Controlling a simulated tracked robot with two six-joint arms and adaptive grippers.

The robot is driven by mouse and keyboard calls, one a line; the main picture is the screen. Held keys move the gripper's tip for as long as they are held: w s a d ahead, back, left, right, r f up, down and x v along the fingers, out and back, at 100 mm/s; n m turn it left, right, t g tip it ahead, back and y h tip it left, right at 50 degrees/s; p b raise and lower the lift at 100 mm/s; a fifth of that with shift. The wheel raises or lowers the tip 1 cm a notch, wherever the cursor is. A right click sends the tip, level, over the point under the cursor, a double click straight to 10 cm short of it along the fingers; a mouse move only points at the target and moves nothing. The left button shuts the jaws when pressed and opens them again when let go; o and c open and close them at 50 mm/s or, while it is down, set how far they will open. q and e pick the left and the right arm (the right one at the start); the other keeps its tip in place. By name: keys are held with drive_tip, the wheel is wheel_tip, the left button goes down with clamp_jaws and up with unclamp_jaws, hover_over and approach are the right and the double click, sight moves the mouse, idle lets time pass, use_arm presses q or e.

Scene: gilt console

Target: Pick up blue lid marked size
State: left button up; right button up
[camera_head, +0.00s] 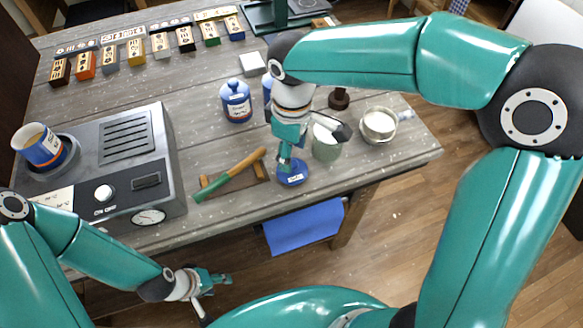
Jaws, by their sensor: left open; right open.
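The blue lid (291,177) is a round blue disc with a white label, lying on the grey wooden table near its front edge. The label is too small to read. My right gripper (289,163) is open just above the lid, pointing down, with its fingers hiding part of the lid's far side. I cannot tell whether the fingers touch it. My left gripper (222,281) is open and empty, low in front of the table's front edge.
A green-handled tool (228,176) lies on a wooden rest left of the lid. A pale green cup (326,143) and a metal pot (379,125) stand to the right. A blue lidded jar (236,101) stands behind. A grey machine (120,165) with a blue mug (38,145) fills the left.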

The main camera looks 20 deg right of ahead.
sight(299, 173)
wheel_tip(299, 173, down, 5)
drive_tip(key=shift+r+p, duration=0.1)
drive_tip(key=shift+p, duration=0.35)
drive_tip(key=c, duration=1)
